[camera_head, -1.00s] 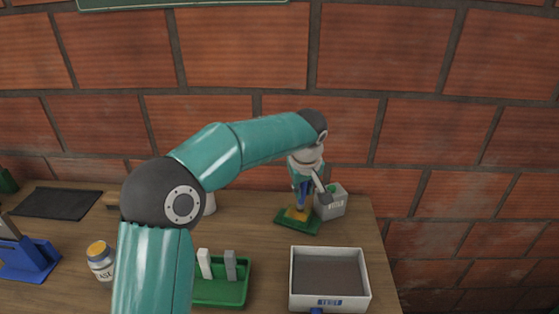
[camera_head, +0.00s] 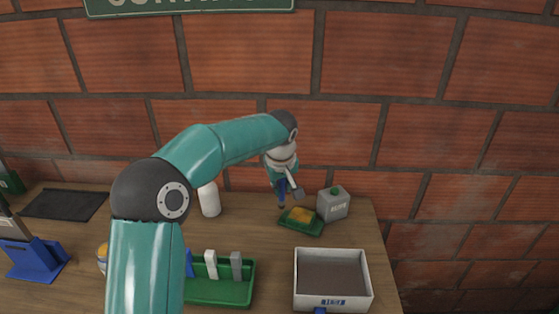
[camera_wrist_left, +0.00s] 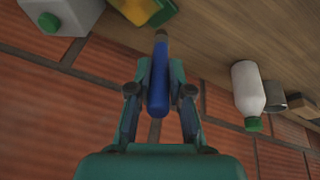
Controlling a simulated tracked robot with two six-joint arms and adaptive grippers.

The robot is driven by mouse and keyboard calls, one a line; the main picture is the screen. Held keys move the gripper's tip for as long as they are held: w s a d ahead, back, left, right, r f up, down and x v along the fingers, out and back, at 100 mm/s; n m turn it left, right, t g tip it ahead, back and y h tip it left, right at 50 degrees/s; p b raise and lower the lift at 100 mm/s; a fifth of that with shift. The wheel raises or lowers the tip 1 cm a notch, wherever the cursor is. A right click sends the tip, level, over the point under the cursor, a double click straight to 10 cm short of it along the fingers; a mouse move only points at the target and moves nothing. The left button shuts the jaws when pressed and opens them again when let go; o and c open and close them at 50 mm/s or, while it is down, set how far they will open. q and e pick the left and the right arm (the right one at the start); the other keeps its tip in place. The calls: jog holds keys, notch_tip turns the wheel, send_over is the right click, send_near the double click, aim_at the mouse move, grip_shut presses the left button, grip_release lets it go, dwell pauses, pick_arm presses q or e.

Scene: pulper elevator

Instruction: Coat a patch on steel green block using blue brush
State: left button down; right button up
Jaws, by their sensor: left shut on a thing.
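My left gripper (camera_head: 290,186) is shut on the blue brush (camera_head: 281,191), above the back of the table. In the left wrist view the gripper (camera_wrist_left: 160,92) clasps the blue handle (camera_wrist_left: 159,72), and the brush's dark tip points towards the green dish. The yellow-topped green dish (camera_head: 301,221) sits just below and right of the brush in the head view. A green block (camera_head: 11,183) with a greyish piece above it is cut off at the left edge; it may be the steel green block, far from my gripper. My right gripper is not in view.
A grey box with a green knob (camera_head: 333,206) stands beside the dish. A white bottle (camera_head: 209,200), a green tray of upright pieces (camera_head: 221,293), a white bin (camera_head: 332,302), a dark mat (camera_head: 64,204) and a blue stand (camera_head: 37,259) share the table. A brick wall rises behind.

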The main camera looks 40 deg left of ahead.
pick_arm(q)
notch_tip(320, 180, up, 4)
jog(key=shift+d+f+p, duration=0.1)
jog(key=shift+f+p, duration=0.15)
jog(key=shift+p, duration=0.3)
notch_tip(320, 180, up, 4)
jog(key=p, duration=0.3)
jog(key=shift+w+d+r, duration=0.1)
jog(key=shift+w, duration=0.05)
jog(key=shift+r, duration=0.1)
